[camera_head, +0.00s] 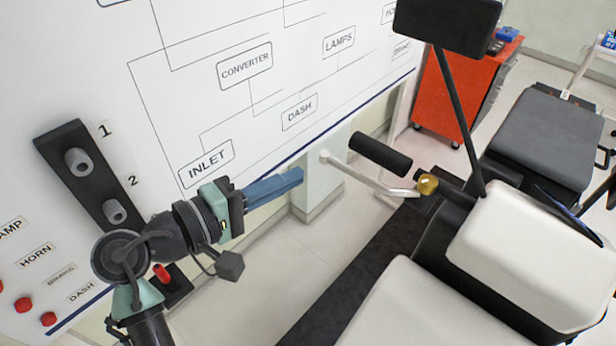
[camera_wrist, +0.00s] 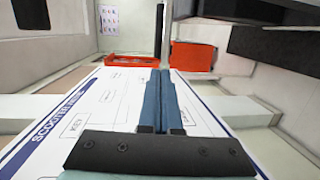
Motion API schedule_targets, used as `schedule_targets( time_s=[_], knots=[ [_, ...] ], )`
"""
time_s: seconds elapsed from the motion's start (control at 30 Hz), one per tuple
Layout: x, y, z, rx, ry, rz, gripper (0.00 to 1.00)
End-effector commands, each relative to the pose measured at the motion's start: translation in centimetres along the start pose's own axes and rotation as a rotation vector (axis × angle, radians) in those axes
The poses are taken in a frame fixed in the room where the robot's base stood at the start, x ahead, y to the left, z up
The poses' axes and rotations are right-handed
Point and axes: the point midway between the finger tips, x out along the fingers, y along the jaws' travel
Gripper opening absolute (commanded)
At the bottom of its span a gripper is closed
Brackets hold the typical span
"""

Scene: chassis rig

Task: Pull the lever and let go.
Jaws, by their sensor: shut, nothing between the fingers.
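The lever (camera_head: 372,180) is a pale metal bar with a ball end. It sticks out to the left from a brass-coloured fitting (camera_head: 427,184) on the scooter's handlebar. A black grip (camera_head: 380,154) lies just above and behind it in the head view. My gripper (camera_head: 300,175) has its blue fingers closed together with nothing between them. Its tips point right and appear a little short of the lever's ball end, apart from it in the picture; the depth gap is hard to judge. In the wrist view the closed fingers (camera_wrist: 157,75) point away over the board, and I cannot make out the lever.
A white diagram board (camera_head: 280,60) stands behind my arm, with a black socket strip (camera_head: 85,170) and red buttons (camera_head: 48,319). The scooter's pale seat (camera_head: 400,310) and a black mirror (camera_head: 447,22) are at the right. A red cabinet (camera_head: 460,90) stands behind. Floor shows below my gripper.

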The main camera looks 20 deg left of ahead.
Motion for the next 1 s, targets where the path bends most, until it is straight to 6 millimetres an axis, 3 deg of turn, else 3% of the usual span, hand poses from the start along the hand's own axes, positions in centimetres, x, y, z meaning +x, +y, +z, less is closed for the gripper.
schedule_targets(
  time_s=[0.2,0.33,1.0],
  knots=[
    [-3.9,-0.2,-0.3,0.001,0.002,-0.001,0.00],
    [-5.0,-0.1,-0.3,0.001,0.000,-0.001,0.00],
    [-5.1,0.1,-0.3,0.010,0.002,-0.004,0.00]
  ],
)
